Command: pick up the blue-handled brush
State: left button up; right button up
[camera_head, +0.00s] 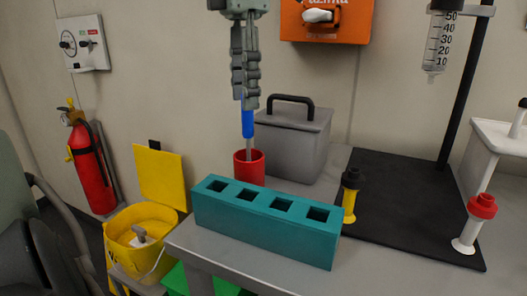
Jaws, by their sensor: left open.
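The blue-handled brush (248,123) stands upright in the red cup (250,167) on the grey table. Its blue handle and part of its thin shaft show; its lower end is hidden inside the cup. My left gripper (247,104) points straight down from the top of the picture, with its fingers at the top of the blue handle. The fingers are open and are seen nearly edge-on, overlapping each other. They hide the handle's top, and I cannot tell whether they touch it. My right gripper is not in view.
A teal block with square holes (265,226) stands in front of the cup. A grey box with a black handle (293,138) stands behind it. Right are a black-and-yellow piece (350,195), a black stand base (410,205) and a red-topped piece (474,224).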

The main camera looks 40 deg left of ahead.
aim_at(248, 137)
pick_arm(q)
notch_tip(248, 137, down, 4)
jog(key=shift+f, duration=0.25)
notch_tip(248, 137, down, 2)
jog(key=shift+w+f, duration=0.15)
jog(key=shift+f, duration=0.1)
jog(key=shift+c, duration=0.6)
jog(key=c, duration=0.7)
grip_shut()
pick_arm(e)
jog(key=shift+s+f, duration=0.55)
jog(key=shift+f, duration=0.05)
